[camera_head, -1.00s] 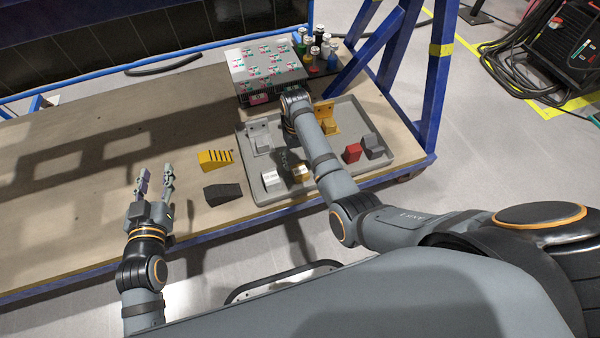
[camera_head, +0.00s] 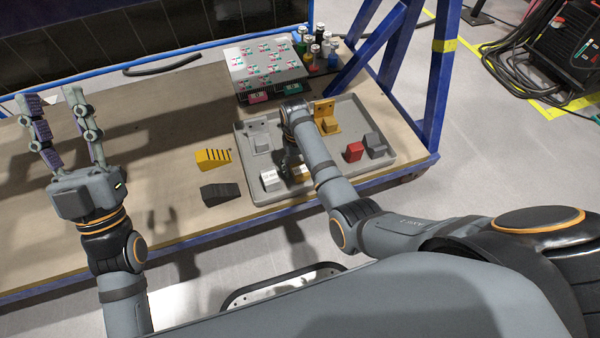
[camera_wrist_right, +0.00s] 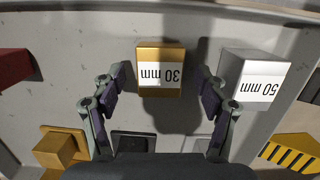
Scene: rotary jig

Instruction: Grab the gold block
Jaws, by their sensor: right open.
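The gold block (camera_wrist_right: 161,69), with a white label reading 30 mm, lies in the grey tray (camera_head: 345,185). In the right wrist view it sits between and just beyond the fingertips of my right gripper (camera_wrist_right: 160,92), which is open with a gap on both sides. In the head view the gold block (camera_head: 300,173) is partly hidden by my right arm and gripper (camera_head: 291,162). My left gripper (camera_head: 55,100) is raised over the left side of the table, fingers apart and empty.
A silver 50 mm block (camera_wrist_right: 257,76) stands beside the gold block. The tray also holds a red block (camera_head: 354,151), a dark grey block (camera_head: 375,145) and a gold bracket (camera_head: 326,116). A yellow striped wedge (camera_head: 213,159) and a dark wedge (camera_head: 220,194) lie left of the tray.

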